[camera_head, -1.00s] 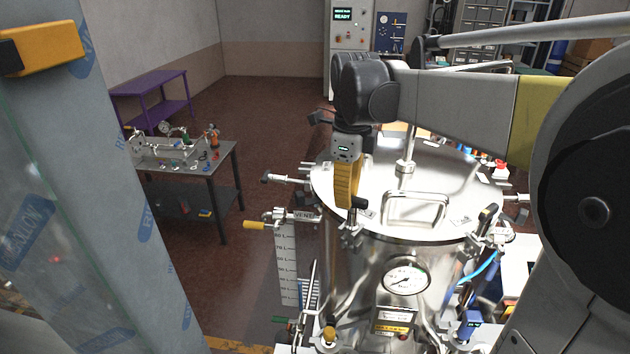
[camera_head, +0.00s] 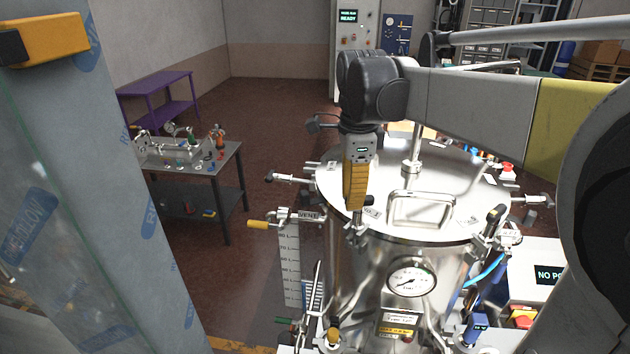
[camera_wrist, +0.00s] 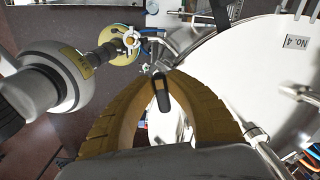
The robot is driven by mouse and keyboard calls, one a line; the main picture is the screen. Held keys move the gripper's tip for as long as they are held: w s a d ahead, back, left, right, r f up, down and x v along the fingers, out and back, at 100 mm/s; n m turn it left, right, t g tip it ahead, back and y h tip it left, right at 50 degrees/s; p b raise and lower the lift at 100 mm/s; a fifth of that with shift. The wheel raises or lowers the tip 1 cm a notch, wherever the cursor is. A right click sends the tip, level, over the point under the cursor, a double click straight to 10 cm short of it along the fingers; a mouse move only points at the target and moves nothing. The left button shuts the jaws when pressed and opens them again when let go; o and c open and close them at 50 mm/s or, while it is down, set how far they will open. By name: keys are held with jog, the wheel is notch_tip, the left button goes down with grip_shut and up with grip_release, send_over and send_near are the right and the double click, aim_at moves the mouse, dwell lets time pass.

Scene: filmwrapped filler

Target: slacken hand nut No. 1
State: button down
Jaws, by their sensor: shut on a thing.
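The steel vessel's round lid (camera_head: 455,165) has swing clamps with black-handled hand nuts around its rim. My gripper (camera_head: 355,206) points down with its yellow fingers at the lid's near left edge, above a rim clamp (camera_head: 357,235). In the wrist view my gripper (camera_wrist: 163,80) has its fingers closed around a black hand nut (camera_wrist: 162,93). In the head view the fingers mostly hide this nut. The number on the small label (camera_head: 371,212) beside it is too small to read. Another hand nut (camera_head: 495,213) stands at the lid's right front edge.
A lid handle (camera_head: 421,209) rises close to the right of my gripper. A pressure gauge (camera_head: 410,280) sits on the vessel's front. A yellow-handled vent valve (camera_head: 258,224) sticks out left. A "No. 4" label (camera_wrist: 297,44) shows on the lid. A wrapped pillar (camera_head: 100,200) stands at left.

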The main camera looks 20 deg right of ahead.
aim_at(366, 202)
jog(key=n, duration=0.3)
jog(key=s+n, duration=0.1)
jog(key=n, duration=0.2)
jog(key=shift+n+b, duration=0.3)
jog(key=shift+b, duration=0.05)
jog(key=n, duration=0.5)
jog(key=shift+s+d, duration=0.15)
jog(key=shift+s, duration=0.2)
jog(key=n, duration=0.4)
jog(key=d+n, duration=0.1)
jog(key=n, duration=0.3)
jog(key=n+b, duration=0.1)
jog(key=n, duration=0.3)
jog(key=shift+s+d, duration=0.25)
jog(key=shift+s, duration=0.05)
jog(key=c, duration=1.4)
grip_release()
jog(key=shift+o, duration=0.2)
